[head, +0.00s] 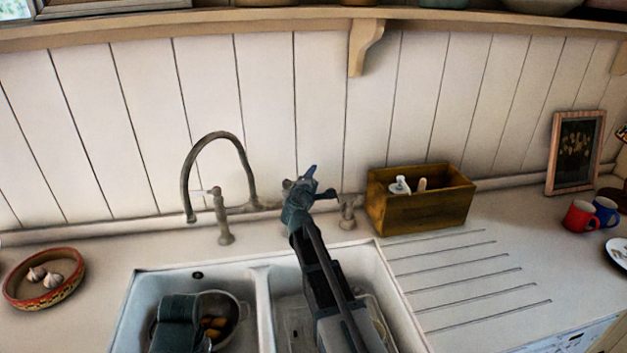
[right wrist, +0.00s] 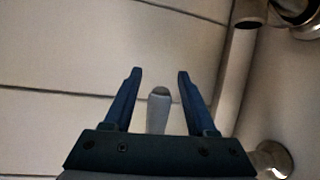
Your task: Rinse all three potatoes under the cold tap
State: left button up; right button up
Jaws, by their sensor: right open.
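My right gripper (head: 312,182) is open behind the sink, at the right side of the bridge tap (head: 216,140). In the right wrist view a pale lever with a grey tip (right wrist: 158,112) stands between the open fingers (right wrist: 158,85), with gaps on both sides. In the head view my gripper hides that side of the tap. Yellow-brown potatoes (head: 216,323) show partly in a metal colander (head: 236,308) in the left basin; their number is unclear. My left gripper (head: 178,320) is over the colander, its fingers mostly hidden. No running water is visible.
A wooden box (head: 420,215) with bottles stands right of the tap. A small metal fitting (head: 348,213) is close to my right gripper. A garlic bowl (head: 62,283) is at left; red (head: 580,216) and blue (head: 606,211) mugs are at right. The ridged drainer is clear.

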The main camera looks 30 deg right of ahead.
grip_shut()
dwell(0.3)
dwell(1.2)
